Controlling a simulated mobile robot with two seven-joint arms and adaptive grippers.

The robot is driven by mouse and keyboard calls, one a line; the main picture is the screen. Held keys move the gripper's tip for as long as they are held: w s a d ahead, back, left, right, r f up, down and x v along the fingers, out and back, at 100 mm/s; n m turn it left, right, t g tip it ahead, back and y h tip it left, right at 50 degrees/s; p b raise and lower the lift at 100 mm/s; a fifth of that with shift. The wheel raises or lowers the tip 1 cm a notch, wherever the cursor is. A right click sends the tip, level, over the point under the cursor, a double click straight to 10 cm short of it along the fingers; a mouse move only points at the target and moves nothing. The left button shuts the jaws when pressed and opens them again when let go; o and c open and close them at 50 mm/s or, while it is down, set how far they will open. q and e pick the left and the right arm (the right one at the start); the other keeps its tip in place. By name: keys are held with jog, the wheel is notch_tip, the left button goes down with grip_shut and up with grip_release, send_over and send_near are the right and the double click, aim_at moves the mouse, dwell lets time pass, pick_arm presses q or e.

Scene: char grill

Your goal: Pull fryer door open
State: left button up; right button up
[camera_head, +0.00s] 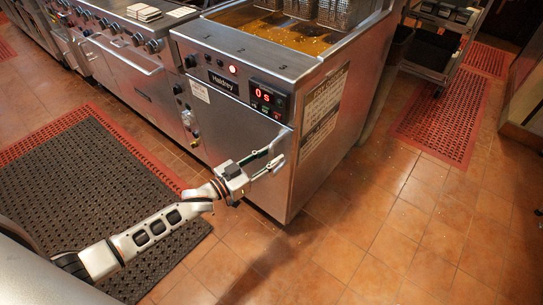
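The fryer (270,75) is a steel unit with a dark control strip, a red "0 s" display and oil with baskets on top. Its front door (225,135) looks shut, flush with the cabinet. My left gripper (277,157) is at the door's upper right edge, by the corner, where a pale handle-like part (285,138) shows. The two fingers look spread apart, one above the other, around or just beside that part. I cannot tell whether they touch it. My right gripper is not in view.
A steel range with knobs (130,45) stands left of the fryer. A dark rubber mat (85,195) with a red edge lies on the tiles at left. A red mat (440,120) and a cart (440,45) are at right. The tiles before the fryer are clear.

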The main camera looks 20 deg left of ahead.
pick_arm(q)
jog(key=shift+w+d, duration=0.1)
jog(key=shift+w, duration=0.1)
grip_shut()
jog(key=shift+s, duration=0.1)
